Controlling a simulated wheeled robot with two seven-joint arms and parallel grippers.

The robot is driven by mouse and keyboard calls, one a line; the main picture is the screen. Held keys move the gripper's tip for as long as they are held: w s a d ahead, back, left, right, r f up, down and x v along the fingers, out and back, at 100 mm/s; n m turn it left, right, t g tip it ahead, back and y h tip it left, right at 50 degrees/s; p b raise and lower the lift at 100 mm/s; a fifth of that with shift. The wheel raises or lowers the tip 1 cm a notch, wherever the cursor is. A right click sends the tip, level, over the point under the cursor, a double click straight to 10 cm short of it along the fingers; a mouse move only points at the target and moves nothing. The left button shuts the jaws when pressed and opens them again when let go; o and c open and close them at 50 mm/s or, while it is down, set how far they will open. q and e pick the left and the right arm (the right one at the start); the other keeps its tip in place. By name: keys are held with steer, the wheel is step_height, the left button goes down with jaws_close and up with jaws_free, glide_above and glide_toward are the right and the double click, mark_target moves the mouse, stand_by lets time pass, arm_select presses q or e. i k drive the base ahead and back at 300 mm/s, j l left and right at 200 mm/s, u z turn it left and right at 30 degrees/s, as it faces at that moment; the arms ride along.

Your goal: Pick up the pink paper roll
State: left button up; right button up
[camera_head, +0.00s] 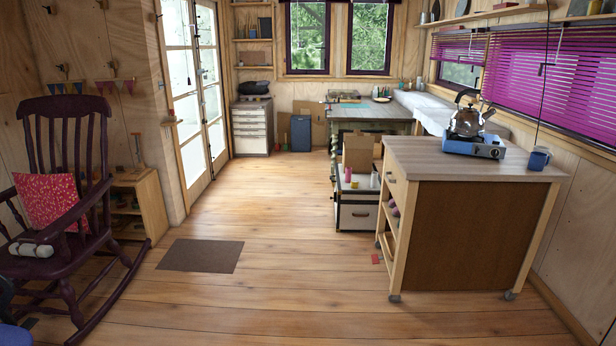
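A small pale pink upright cylinder (375,180), which may be the pink paper roll, stands on the low drawer unit (357,215) in the middle of the room. It is too small to tell for sure. Purple-pink rounded items (393,208) also lie on the side shelf of the wooden cart. Neither of my grippers is in view.
A rocking chair (62,170) stands at left. A dark mat (201,255) lies on the floor. The middle floor is clear.

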mark_target(348, 171)
steer(key=i, duration=1.85)
steer(key=i+z, duration=0.1)
steer(key=i, duration=0.8)
steer(key=i+j+z, duration=0.1)
steer(key=i, duration=0.8)
steer(key=i+j+z, duration=0.2)
steer(key=i, duration=0.15)
steer(key=i+j+z, duration=0.45)
steer(key=i, duration=0.35)
steer(key=i+j+z, duration=0.2)
steer(key=i, duration=0.3)
steer(key=i+j+z, duration=0.2)
steer(key=i, duration=0.35)
